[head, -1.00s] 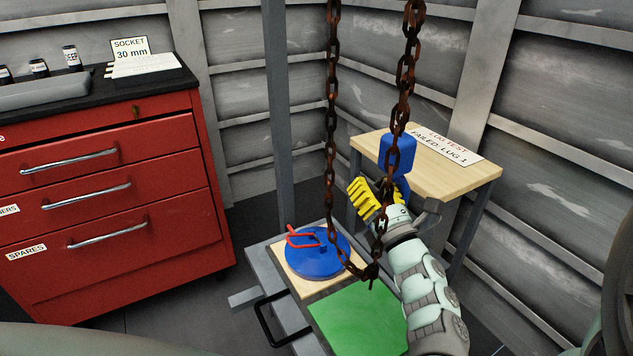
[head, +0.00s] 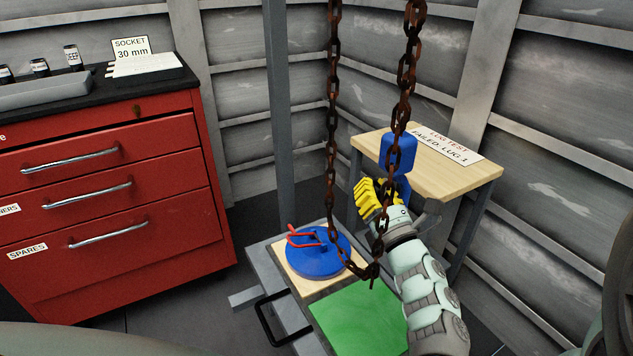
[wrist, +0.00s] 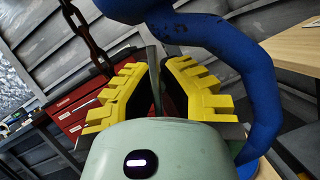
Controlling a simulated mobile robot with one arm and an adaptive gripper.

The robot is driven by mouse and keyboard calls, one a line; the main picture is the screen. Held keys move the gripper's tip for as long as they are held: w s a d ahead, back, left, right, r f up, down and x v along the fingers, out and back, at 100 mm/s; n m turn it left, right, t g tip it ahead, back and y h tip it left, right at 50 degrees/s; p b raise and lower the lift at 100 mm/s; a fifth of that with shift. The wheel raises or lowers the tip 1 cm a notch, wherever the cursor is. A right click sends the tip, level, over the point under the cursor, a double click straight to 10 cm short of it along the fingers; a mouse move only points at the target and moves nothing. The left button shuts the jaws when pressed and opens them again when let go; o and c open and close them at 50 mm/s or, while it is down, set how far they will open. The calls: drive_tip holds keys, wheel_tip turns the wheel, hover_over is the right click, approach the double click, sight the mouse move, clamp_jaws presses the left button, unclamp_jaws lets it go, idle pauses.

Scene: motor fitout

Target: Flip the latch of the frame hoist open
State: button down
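The frame hoist's blue hook block (head: 397,153) hangs at the centre right in the head view. Its curved blue hook (wrist: 262,95) fills the right of the wrist view. A thin grey strip, which looks like the latch (wrist: 154,70), crosses the hook's opening. My gripper (head: 371,194) is beside the hook, with yellow ridged fingers. In the wrist view my gripper (wrist: 156,72) has the strip between its fingers, with gaps seeming to remain on both sides. The fingers are partly closed. The strip's lower end is hidden behind my gripper.
Rusty chain (head: 332,130) hangs in a loop in front of my arm. Below are a blue disc with a red handle (head: 318,258) and a green mat (head: 358,318). A wooden table (head: 455,183) is behind the hook; a red drawer cabinet (head: 130,270) stands left.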

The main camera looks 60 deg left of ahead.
drive_tip(key=shift+r, duration=0.2)
drive_tip(key=shift+s+r+m, duration=0.15)
drive_tip(key=shift+m, duration=0.45)
drive_tip(key=m+t, duration=0.1)
drive_tip(key=m+p, duration=0.1)
drive_tip(key=m, duration=0.1)
drive_tip(key=shift+s+r+t+h, duration=0.1)
drive_tip(key=shift+s+t+h, duration=0.1)
drive_tip(key=shift+t+h, duration=0.2)
drive_tip(key=c, duration=1)
unclamp_jaws()
drive_tip(key=shift+w, duration=0.1)
